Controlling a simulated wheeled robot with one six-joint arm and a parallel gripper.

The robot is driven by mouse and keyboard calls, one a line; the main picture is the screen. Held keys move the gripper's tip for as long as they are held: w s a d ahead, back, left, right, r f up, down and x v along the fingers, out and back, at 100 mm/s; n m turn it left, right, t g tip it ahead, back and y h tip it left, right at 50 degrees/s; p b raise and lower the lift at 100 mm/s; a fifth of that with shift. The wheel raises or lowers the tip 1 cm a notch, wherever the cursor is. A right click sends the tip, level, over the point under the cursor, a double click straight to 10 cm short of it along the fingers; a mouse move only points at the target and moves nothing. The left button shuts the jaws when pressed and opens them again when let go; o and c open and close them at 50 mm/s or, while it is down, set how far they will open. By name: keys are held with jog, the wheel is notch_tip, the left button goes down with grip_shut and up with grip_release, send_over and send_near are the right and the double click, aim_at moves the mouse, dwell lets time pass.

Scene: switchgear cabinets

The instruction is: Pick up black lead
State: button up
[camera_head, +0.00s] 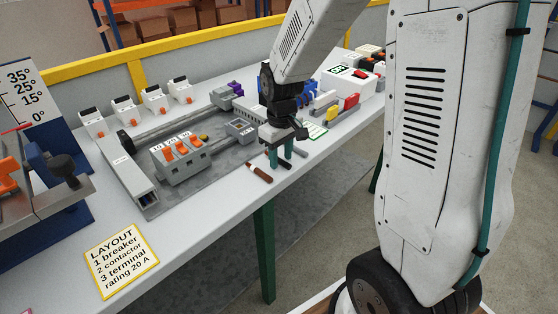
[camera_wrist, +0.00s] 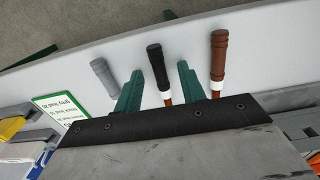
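The black lead (camera_wrist: 156,66) lies on the table near its front edge, with a black ribbed grip, a white band and a copper-coloured end. In the head view only a short dark part of the black lead (camera_head: 285,164) shows below the fingers. My gripper (camera_wrist: 159,70) has two green fingers spread apart, one on each side of the black lead, with visible gaps. In the head view my gripper (camera_head: 281,155) points down at the table edge. The fingers' height above the lead is hard to tell. The lead's far end is hidden by my gripper body.
A brown lead (camera_wrist: 218,62) lies close to the right finger in the wrist view, and a grey lead (camera_wrist: 104,76) left of the left finger. A green-edged card (camera_wrist: 60,112) lies nearby. Switchgear parts on a grey plate (camera_head: 222,160) stand left of my gripper.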

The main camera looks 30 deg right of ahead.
grip_shut()
jog(key=shift+r, duration=0.1)
